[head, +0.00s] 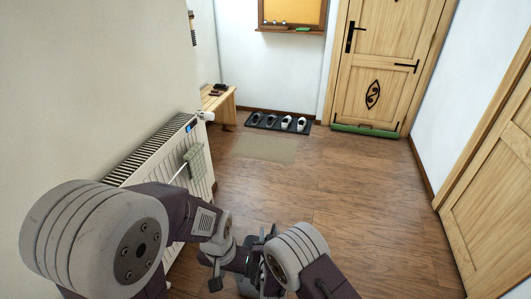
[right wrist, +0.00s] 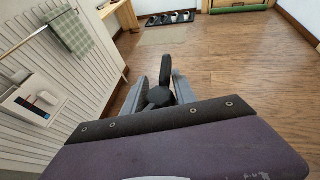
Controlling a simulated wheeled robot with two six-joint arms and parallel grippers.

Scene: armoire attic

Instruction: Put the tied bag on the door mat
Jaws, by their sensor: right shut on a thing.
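The door mat (head: 265,149) is a flat beige rectangle on the wooden floor, ahead of my arms. It also shows at the top of the right wrist view (right wrist: 165,36). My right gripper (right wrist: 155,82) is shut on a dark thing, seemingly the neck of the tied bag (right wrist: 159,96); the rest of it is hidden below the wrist. In the head view my right gripper (head: 262,240) is near the bottom middle, well short of the mat, mostly hidden by my arm. My left gripper (head: 217,268) is low beside it; its jaws cannot be made out.
A black shoe tray (head: 278,122) with several shoes lies behind the mat. A white radiator (head: 150,150) with a hanging cloth (head: 194,161) stands left, a wooden bench (head: 220,101) beyond it. A green draught strip (head: 365,131) lies at the door. Floor to the right is clear.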

